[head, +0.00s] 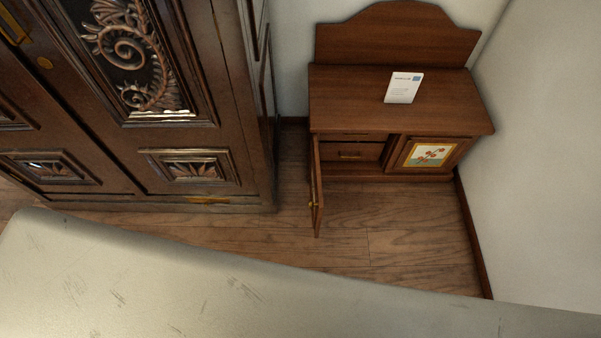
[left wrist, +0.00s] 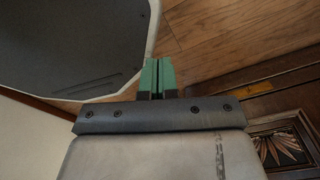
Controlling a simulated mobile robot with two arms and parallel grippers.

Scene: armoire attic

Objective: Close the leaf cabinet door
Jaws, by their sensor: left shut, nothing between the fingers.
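A small brown wooden cabinet (head: 330,100) with a raised back board stands against the wall at the right in the head view. Its left door (head: 317,190) is swung open towards me and seen almost edge-on, with a small brass knob low on it. The picture on its face cannot be made out. The cabinet's right door (head: 428,155), with a red flower picture, is shut. In the left wrist view my left gripper (left wrist: 157,62) has its green fingers together with nothing between them, over the wooden floor and apart from the cabinet. My right gripper is not in view.
A large carved dark armoire (head: 200,110) stands at the left; its lower edge also shows in the left wrist view (left wrist: 290,100). A white card or box (head: 403,88) is on the cabinet top. Bare wooden floor (head: 400,225) lies before the cabinet, with a wall at right.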

